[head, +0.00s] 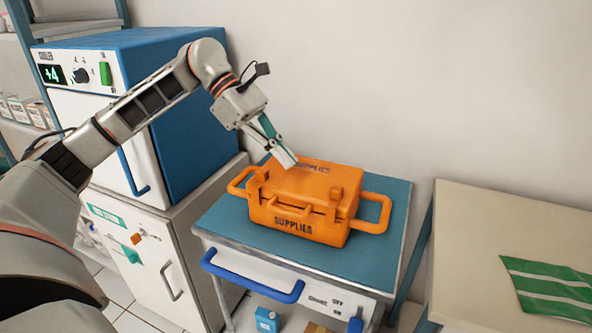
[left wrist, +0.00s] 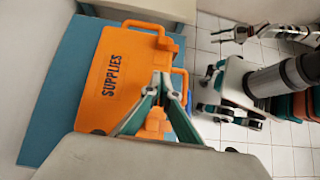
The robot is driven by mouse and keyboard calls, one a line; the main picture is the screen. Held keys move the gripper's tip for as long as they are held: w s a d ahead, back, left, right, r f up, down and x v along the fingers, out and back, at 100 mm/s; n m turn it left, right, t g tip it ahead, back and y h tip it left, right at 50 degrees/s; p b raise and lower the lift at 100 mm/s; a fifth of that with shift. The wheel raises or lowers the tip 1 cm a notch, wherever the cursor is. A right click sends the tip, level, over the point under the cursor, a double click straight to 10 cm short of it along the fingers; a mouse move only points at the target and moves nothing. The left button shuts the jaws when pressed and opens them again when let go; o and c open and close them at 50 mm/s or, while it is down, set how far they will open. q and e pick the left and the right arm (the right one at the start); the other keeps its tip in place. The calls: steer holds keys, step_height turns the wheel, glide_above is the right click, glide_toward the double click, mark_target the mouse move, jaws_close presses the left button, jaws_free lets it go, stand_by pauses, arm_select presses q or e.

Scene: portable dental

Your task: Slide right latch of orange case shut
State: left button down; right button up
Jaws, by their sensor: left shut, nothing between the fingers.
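The orange case (head: 300,200) marked SUPPLIES sits with its lid down on the cart's blue top. Its right latch (head: 336,193) is a small orange block at the front edge. The left latch (head: 254,188) is at the front left. My left gripper (head: 290,162) is shut and empty, above the lid's back left part, apart from the right latch. In the left wrist view the case (left wrist: 105,85) lies beneath the closed fingers (left wrist: 162,78), and an orange latch (left wrist: 155,122) shows beside them.
The cart top (head: 380,185) has bare room around the case. A blue cart handle (head: 250,280) runs along the front. A blue cabinet (head: 185,120) stands left, a beige table (head: 500,230) with a green striped cloth (head: 550,288) right. The wall is close behind.

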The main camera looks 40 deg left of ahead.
arm_select(q)
steer(key=v, duration=0.4)
steer(key=shift+a+r, duration=0.1)
steer(key=shift+a, duration=0.1)
arm_select(e)
steer(key=shift+s+d+f, duration=0.3)
steer(key=shift+s+f, duration=0.1)
steer(key=shift+f, duration=0.05)
steer(key=shift+w+a+r, duration=0.2)
steer(key=shift+w+r, duration=0.1)
arm_select(q)
steer(key=shift+s, duration=0.1)
arm_select(e)
steer(key=shift+r, duration=0.1)
